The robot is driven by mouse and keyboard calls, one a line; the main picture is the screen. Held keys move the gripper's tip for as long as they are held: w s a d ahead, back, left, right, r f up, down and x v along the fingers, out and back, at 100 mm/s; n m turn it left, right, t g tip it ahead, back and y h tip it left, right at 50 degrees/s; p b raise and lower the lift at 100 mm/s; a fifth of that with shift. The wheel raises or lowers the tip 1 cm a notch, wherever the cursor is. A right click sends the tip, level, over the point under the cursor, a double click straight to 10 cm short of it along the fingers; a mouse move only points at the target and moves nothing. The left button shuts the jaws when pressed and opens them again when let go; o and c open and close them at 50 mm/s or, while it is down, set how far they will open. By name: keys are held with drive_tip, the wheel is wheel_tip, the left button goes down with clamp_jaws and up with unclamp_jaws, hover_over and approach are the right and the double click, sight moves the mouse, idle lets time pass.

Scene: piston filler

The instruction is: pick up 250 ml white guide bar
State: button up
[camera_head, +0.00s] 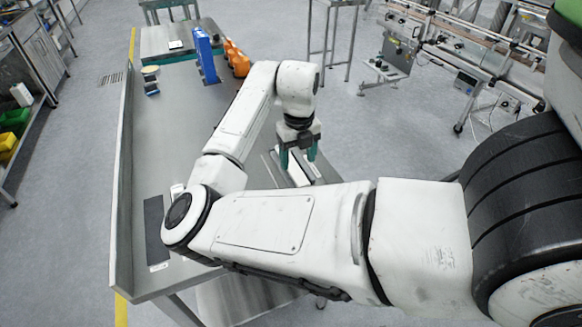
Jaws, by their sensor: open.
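My gripper (298,158) points down over the right side of the steel table, with its two teal fingers apart. A white bar (298,174) lies below and between the fingers, and looks like the white guide bar. Its near end is hidden behind my arm. I cannot read any size marking on it, and I cannot tell whether the fingers touch it.
The steel table (172,120) has a raised left edge. A dark flat bar (154,228) with a white label lies at its left. A blue part (205,55), orange parts (236,58) and small round items (151,80) are at the far end. The middle-left surface is mostly clear.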

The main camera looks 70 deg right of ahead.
sight(298, 175)
drive_tip(key=shift+s+f+p, duration=0.1)
drive_tip(key=shift+f+p, duration=0.5)
drive_tip(key=shift+f, duration=2.15)
drive_tip(key=shift+c, duration=0.4)
clamp_jaws()
